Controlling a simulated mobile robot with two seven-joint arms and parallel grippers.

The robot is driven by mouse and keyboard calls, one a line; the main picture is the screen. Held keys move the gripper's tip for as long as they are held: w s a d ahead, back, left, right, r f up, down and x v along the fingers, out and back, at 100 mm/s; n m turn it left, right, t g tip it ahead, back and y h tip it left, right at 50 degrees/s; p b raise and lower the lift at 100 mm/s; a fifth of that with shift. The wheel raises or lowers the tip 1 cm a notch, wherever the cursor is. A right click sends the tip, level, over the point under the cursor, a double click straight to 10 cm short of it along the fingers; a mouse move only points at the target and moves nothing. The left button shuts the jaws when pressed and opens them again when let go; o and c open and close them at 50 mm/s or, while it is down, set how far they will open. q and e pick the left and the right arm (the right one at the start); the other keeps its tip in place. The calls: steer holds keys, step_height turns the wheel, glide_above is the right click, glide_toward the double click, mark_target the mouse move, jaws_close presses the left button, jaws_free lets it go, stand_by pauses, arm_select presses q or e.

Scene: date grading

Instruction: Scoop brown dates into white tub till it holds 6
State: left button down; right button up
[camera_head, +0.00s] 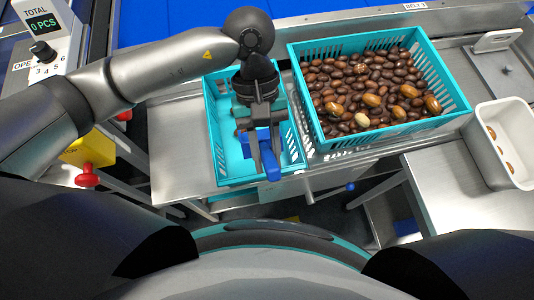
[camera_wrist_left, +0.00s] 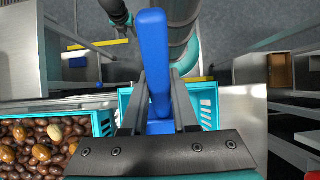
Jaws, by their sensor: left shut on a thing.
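My left gripper (camera_head: 262,168) is shut on a blue scoop (camera_head: 271,166), above the smaller teal crate (camera_head: 212,120). The scoop's blue handle (camera_wrist_left: 154,50) points up the picture between the fingers in the left wrist view; its bowl is mostly hidden. Brown dates (camera_head: 370,85) fill the large teal crate (camera_head: 447,72) right of the gripper. Several lighter orange dates and one pale date (camera_head: 362,119) lie among them. The white tub (camera_head: 517,178) stands at the far right, with a few brown dates (camera_head: 491,132) visible inside. My right gripper is not in view.
A counter display (camera_head: 42,22) at top left reads 0 PCS. A red button (camera_head: 87,176) on a yellow box is at lower left. A steel table (camera_head: 455,190) lies below and left of the tub. The large crate's walls stand between gripper and tub.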

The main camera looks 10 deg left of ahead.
mark_target(269, 159)
arm_select(q)
steer(key=shift+r+p, duration=1.65)
steer(key=shift+r, duration=1.95)
